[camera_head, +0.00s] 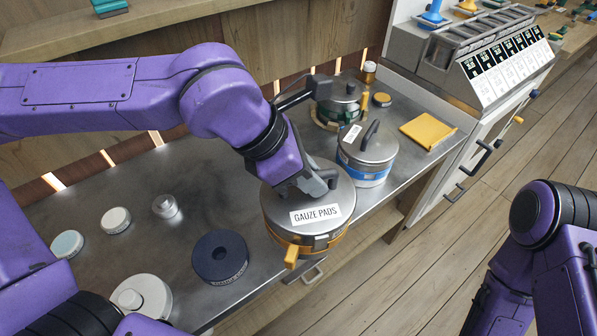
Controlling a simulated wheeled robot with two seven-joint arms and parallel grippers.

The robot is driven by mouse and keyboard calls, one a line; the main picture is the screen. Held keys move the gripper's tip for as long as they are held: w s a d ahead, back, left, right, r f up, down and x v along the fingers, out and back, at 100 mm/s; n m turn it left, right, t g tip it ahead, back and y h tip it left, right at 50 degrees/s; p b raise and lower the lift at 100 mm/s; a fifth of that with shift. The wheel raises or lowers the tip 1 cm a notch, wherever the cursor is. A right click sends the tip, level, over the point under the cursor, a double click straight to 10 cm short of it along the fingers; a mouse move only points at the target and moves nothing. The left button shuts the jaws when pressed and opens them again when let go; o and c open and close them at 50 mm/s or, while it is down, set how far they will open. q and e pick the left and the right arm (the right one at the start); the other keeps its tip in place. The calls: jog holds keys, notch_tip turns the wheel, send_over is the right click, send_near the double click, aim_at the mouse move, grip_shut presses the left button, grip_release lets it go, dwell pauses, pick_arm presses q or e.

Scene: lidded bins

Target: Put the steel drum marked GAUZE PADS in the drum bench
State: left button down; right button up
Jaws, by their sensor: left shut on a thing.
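The steel drum marked GAUZE PADS (285,222) has a round grey lid with a white label and a yellow latch at its front. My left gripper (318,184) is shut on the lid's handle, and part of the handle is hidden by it. The drum appears upright over the front edge of the steel-topped bench (130,180). I cannot tell whether its base touches the bench top. The lid looks closed. My right arm is at the lower right, and its gripper is out of view.
A blue-banded drum (367,155) stands just behind and right of the GAUZE PADS drum. A green-banded drum (343,100) is farther back. A dark blue round container (220,257) and several pale jars stand to the left. A yellow pad (427,131) lies at the right.

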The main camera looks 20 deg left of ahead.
pick_arm(q)
jog(key=w+a, duration=0.1)
jog(key=w+a+f, duration=0.1)
jog(key=w, duration=0.1)
jog(key=w+a+f+p, duration=0.1)
jog(key=shift+w, duration=0.4)
jog(key=w+a+f, duration=0.3)
jog(key=w+f, duration=0.1)
jog(key=f, duration=0.5)
jog(key=shift+w+f, duration=0.2)
jog(key=shift+f, duration=0.15)
jog(key=c, duration=1)
grip_release()
jog(key=shift+s+f, duration=0.1)
